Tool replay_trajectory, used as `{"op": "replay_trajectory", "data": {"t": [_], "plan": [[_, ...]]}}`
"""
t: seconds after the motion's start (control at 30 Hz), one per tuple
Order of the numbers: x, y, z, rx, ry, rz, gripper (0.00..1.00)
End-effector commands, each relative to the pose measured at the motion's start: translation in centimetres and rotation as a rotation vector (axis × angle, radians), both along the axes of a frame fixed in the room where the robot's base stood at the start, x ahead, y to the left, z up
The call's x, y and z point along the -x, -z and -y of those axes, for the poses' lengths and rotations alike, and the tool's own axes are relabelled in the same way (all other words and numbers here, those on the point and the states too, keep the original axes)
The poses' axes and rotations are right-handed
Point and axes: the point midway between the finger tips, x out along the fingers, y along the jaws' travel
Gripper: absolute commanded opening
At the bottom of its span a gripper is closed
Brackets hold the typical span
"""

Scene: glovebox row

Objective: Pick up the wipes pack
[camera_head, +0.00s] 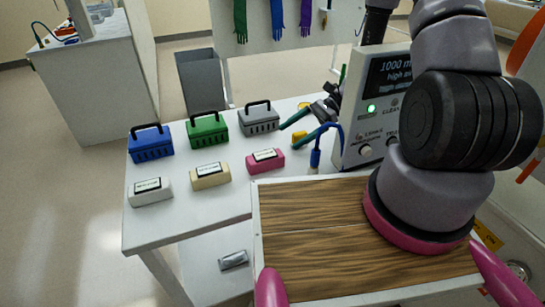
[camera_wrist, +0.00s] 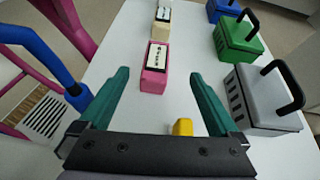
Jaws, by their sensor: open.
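Three small labelled packs lie in a row on the white table: pink (camera_head: 265,165), beige (camera_head: 210,178) and white (camera_head: 150,196). I cannot read the labels, so I cannot tell which is the wipes pack. My gripper (camera_head: 287,138) has teal fingers, open and empty, above the table by the pink pack. In the wrist view the pink pack (camera_wrist: 153,83) is ahead, roughly centred between the fingertips (camera_wrist: 160,76) and apart from them. The beige pack (camera_wrist: 162,29) is farther along the same line.
Handled boxes stand behind the packs: blue (camera_head: 151,146), green (camera_head: 207,133) and grey (camera_head: 259,122). A small yellow object (camera_wrist: 183,127) lies near my gripper. A blue item (camera_head: 315,158), a panelled instrument (camera_head: 355,125) and a wood-topped surface (camera_head: 315,240) are to the right.

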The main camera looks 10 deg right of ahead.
Motion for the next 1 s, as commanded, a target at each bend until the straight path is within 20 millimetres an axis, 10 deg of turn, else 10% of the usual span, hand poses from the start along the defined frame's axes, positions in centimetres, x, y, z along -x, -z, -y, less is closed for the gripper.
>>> {"op": "replay_trajectory", "data": {"t": [1.0], "plan": [[3.8, 6.2, -9.3, -0.031, 0.045, -0.068, 0.97]]}}
